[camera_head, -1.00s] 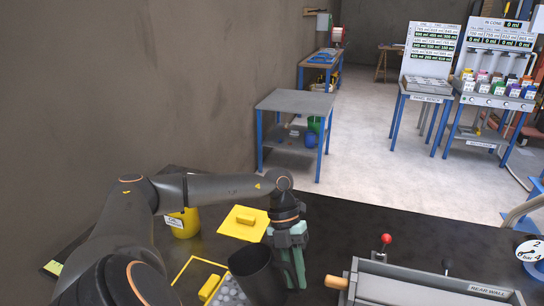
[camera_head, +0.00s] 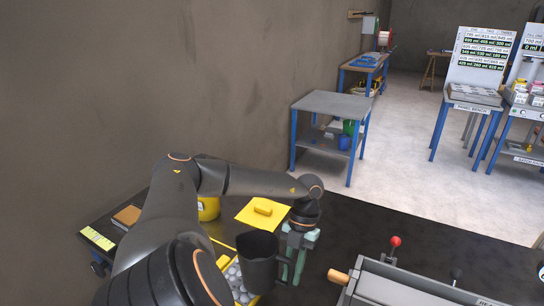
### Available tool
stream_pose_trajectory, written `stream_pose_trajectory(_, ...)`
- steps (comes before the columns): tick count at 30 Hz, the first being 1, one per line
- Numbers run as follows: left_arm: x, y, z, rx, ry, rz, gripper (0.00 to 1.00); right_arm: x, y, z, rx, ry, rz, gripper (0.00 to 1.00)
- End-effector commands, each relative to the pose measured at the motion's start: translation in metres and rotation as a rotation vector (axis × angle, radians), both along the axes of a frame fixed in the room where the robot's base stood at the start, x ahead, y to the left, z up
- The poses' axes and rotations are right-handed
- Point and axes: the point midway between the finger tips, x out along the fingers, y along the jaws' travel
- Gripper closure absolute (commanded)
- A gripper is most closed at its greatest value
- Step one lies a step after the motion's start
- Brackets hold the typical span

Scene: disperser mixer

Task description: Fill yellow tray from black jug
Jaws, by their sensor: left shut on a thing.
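My left gripper (camera_head: 300,240) is shut on the handle of the black jug (camera_head: 262,262), at the jug's right side. The jug looks about upright, and its contents cannot be seen. Just left of the jug, partly hidden behind it and my left arm, is a yellow-edged tray (camera_head: 224,264) with several grey round shapes in it. Whether the jug is above or beside this tray is hard to tell. A flat yellow square (camera_head: 245,217) with a yellow block on it lies behind the jug. My right gripper is not in view.
A yellow container (camera_head: 208,208) stands behind my left arm. A metal box-like machine (camera_head: 410,290) with a red-knobbed lever (camera_head: 396,241) is at the front right. A brown block (camera_head: 127,215) lies at the left. The dark table is clear behind the machine.

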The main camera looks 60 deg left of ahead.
Motion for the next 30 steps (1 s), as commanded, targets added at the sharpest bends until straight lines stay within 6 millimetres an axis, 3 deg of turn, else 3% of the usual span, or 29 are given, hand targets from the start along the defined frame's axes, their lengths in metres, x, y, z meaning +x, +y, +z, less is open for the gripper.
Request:
stream_pose_trajectory(19, -0.006, 0.008, 0.000, 0.024, 0.017, 0.004, 1.00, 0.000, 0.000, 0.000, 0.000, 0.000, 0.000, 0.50)
stream_pose_trajectory(30, -0.005, 0.009, 0.030, 0.025, 0.017, 0.004, 1.00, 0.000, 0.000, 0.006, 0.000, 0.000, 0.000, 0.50)
